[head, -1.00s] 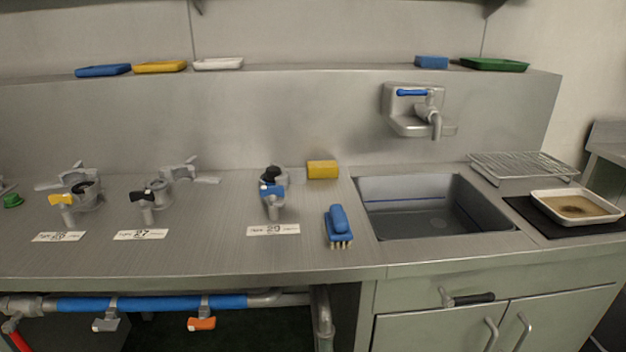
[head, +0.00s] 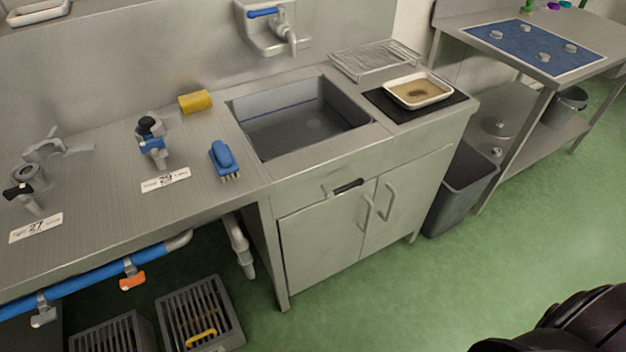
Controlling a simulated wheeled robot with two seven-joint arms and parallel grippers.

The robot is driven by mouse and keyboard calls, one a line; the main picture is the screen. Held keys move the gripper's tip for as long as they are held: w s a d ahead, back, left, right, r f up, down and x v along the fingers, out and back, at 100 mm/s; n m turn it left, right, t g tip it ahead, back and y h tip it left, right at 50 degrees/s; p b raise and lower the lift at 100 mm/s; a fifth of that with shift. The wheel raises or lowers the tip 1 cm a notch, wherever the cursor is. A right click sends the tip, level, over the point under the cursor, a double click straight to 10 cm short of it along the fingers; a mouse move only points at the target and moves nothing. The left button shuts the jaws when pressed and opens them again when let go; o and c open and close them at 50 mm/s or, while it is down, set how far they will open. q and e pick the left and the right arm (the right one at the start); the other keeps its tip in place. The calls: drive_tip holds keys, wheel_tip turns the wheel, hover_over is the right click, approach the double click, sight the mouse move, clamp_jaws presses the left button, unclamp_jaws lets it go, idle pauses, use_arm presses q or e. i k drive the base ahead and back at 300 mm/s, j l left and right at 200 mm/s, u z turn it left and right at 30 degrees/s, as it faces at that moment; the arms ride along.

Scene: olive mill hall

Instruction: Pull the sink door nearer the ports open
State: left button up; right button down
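The sink cabinet has two closed doors side by side under the sink (head: 300,118). The left sink door (head: 322,238), on the side of the numbered ports, has a bar handle (head: 367,213) near its right edge. The right sink door (head: 415,185) has its handle (head: 388,200) near its left edge. Ports labelled 27 (head: 25,195) and 29 (head: 153,145) stand on the counter to the left. A dark part of my own body shows at the bottom right corner; neither gripper can be made out in this view.
A dark-handled bar (head: 348,186) sticks out above the doors. A grey bin (head: 462,190) stands right of the cabinet. Floor grates (head: 198,312) and a drain pipe (head: 238,245) are at left. Green floor (head: 370,300) before the cabinet is clear. A side table (head: 540,50) stands at far right.

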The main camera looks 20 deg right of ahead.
sight(320, 240)
drive_tip(key=z, duration=0.75)
